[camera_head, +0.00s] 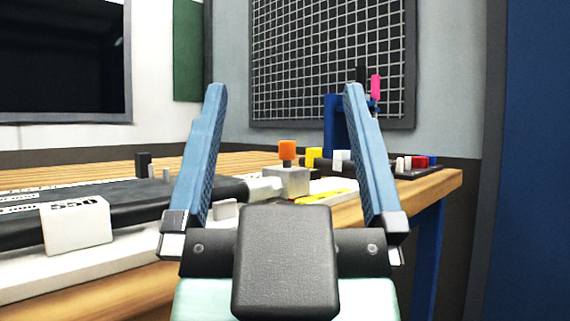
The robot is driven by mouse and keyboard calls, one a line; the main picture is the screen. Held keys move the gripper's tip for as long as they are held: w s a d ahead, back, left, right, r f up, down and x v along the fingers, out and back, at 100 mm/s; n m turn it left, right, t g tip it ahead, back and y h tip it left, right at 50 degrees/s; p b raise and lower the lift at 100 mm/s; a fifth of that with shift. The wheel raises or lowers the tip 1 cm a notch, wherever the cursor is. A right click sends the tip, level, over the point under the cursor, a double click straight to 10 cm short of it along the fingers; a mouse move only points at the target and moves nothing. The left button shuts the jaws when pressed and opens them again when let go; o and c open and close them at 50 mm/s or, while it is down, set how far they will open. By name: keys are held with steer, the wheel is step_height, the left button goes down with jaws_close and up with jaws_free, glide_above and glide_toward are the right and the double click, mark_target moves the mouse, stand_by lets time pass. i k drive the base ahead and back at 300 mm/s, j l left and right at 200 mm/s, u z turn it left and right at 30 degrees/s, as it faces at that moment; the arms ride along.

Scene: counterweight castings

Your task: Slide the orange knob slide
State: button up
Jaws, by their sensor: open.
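The orange knob (287,150) is a small block on a short dark stem. It stands upright on a light grey block (287,182) on the wooden table. My gripper (284,92) is open, with its two blue fingers spread wide and pointing up and forward in the picture. The knob shows in the gap between the fingers, farther off, and nothing is held. The foot of the grey block is partly hidden by my gripper's dark body.
A long black device with a white "550" bracket (76,227) lies at left. Behind the knob are a yellow block (314,157), a white block (342,160) and a blue frame (335,125). The wooden table (438,184) ends at right. A wire grid panel (330,60) hangs behind.

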mark_target(294, 180)
steer(key=l+u, duration=0.5)
steer(key=l, duration=0.3)
steer(key=l+u, duration=0.5)
steer(key=l, duration=0.3)
steer(key=k+j+z, duration=0.1)
steer(key=j+z, duration=0.4)
steer(key=j, duration=0.3)
steer(key=l+u, duration=0.35)
steer(key=l, duration=0.2)
steer(key=l+u, duration=0.3)
steer(key=l, duration=0.25)
steer(key=l+u, duration=0.35)
steer(key=l, duration=0.15)
